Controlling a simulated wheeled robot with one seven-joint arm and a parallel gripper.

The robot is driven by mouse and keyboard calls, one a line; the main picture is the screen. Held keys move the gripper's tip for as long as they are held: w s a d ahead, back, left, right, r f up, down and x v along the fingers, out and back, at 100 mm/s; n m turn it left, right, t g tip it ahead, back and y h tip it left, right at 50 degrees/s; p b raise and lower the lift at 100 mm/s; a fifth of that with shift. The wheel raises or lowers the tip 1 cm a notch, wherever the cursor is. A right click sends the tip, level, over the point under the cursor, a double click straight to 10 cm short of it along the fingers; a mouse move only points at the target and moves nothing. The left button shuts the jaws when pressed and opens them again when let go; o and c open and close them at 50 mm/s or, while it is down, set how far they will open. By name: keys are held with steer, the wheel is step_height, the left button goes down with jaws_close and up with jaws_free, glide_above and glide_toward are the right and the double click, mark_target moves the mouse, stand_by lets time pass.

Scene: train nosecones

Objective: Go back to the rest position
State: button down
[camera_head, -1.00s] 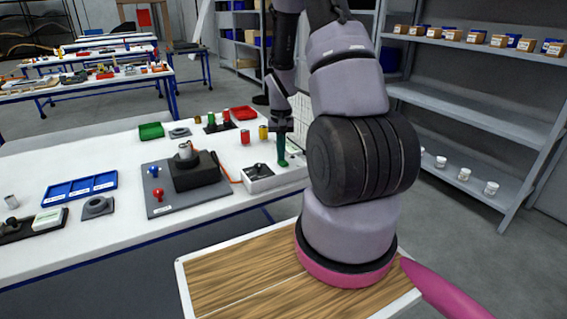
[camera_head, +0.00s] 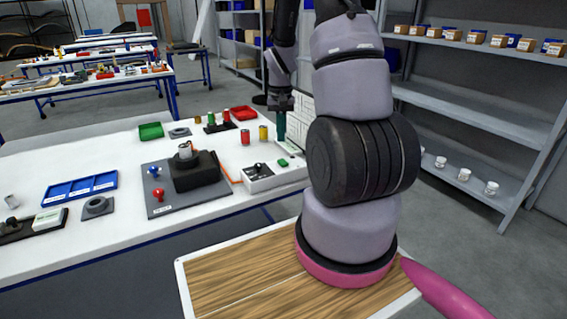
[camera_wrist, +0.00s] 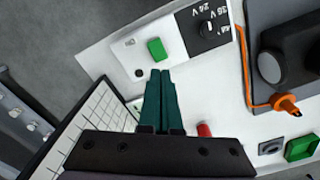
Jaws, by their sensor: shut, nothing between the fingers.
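My gripper (camera_head: 281,126) hangs above the back right of the white workbench, with its green fingers pointing down. In the wrist view my gripper (camera_wrist: 160,75) has its two fingers closed together with nothing between them. Below it is a white control box (camera_head: 262,177) with a green switch (camera_head: 283,162) and a black dial. In the wrist view the green switch (camera_wrist: 156,49) lies just beyond the fingertips, apart from them.
A grey plate with a black fixture (camera_head: 195,172) stands left of the box, joined by an orange cable (camera_wrist: 247,70). A blue tray (camera_head: 80,187), green tray (camera_head: 151,131) and red tray (camera_head: 243,113) lie on the bench. A white grid panel (camera_head: 301,120) stands close behind my gripper.

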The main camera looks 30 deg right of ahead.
stand_by(0.4)
steer(key=s+a+r+t, duration=0.2)
steer(key=s+a+r, duration=0.1)
steer(key=r, duration=0.6)
steer(key=s+a+r+t, duration=0.1)
steer(key=s+a+r, duration=0.15)
steer(key=r, duration=0.65)
steer(key=s+a+r+t+y, duration=0.1)
steer(key=s+a+r+t, duration=0.1)
steer(key=s+a+r, duration=0.2)
steer(key=s+a+r+n+t+y, duration=0.1)
steer(key=s+a+r, duration=0.3)
steer(key=s+r, duration=0.4)
steer(key=shift+s+r+t, duration=0.15)
steer(key=shift+s+t, duration=0.45)
steer(key=shift+s, duration=0.5)
steer(key=shift+w+d+n, duration=0.1)
steer(key=shift+n, duration=0.2)
